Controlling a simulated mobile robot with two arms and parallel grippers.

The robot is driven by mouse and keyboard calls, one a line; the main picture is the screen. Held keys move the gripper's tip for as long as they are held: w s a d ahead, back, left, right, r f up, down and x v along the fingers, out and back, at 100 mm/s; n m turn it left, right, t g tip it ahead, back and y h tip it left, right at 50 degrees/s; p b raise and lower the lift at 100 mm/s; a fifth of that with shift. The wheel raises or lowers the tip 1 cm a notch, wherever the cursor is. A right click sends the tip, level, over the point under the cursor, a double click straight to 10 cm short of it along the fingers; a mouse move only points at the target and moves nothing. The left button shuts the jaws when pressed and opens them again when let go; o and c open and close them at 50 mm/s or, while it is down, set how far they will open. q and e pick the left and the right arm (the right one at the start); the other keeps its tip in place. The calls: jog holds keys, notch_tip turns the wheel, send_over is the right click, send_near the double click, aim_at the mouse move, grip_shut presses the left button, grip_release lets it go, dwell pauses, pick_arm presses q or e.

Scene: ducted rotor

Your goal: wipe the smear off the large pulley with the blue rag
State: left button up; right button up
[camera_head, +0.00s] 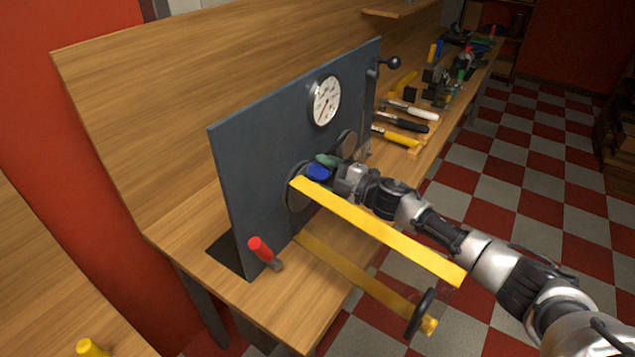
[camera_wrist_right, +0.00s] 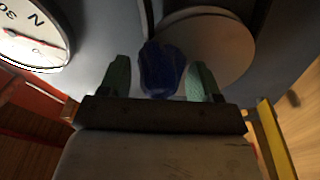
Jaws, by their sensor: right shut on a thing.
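The blue rag (camera_head: 318,173) is bunched between the green fingertips of my right gripper (camera_head: 328,166). In the right wrist view the rag (camera_wrist_right: 162,70) stands out past the fingers of the gripper (camera_wrist_right: 160,82), which is shut on it. The large pulley (camera_head: 292,198) is on the front of the dark upright panel, partly hidden by the rag and a yellow bar. A pale disc, seemingly this pulley (camera_wrist_right: 222,50), is behind the rag in the wrist view. I cannot tell whether the rag touches it. No smear can be made out. My left gripper is not in view.
The panel (camera_head: 245,165) carries a gauge (camera_head: 325,100), a smaller pulley (camera_head: 348,143) and a black-knobbed lever (camera_head: 390,63). A yellow bar (camera_head: 385,235) juts out beside my right arm. A red handle (camera_head: 261,249) stands low in front. Tools crowd the bench's far end.

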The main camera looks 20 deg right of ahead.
jog(key=shift+w+d, duration=0.35)
jog(key=shift+d, duration=0.1)
jog(key=shift+r, duration=0.1)
jog(key=shift+a, duration=0.1)
jog(key=shift+s+a+p, duration=0.65)
jog(key=shift+a+p, duration=0.1)
jog(key=shift+s+a+p, duration=0.6)
jog(key=shift+s+a, duration=0.2)
jog(key=shift+a, duration=0.25)
jog(key=shift+s+a+p, duration=0.6)
jog(key=shift+s+a, duration=0.15)
jog(key=shift+a, duration=0.25)
jog(key=shift+s+a, duration=0.15)
jog(key=shift+a, duration=0.05)
jog(key=shift+s+d, duration=0.1)
jog(key=shift+d, duration=0.05)
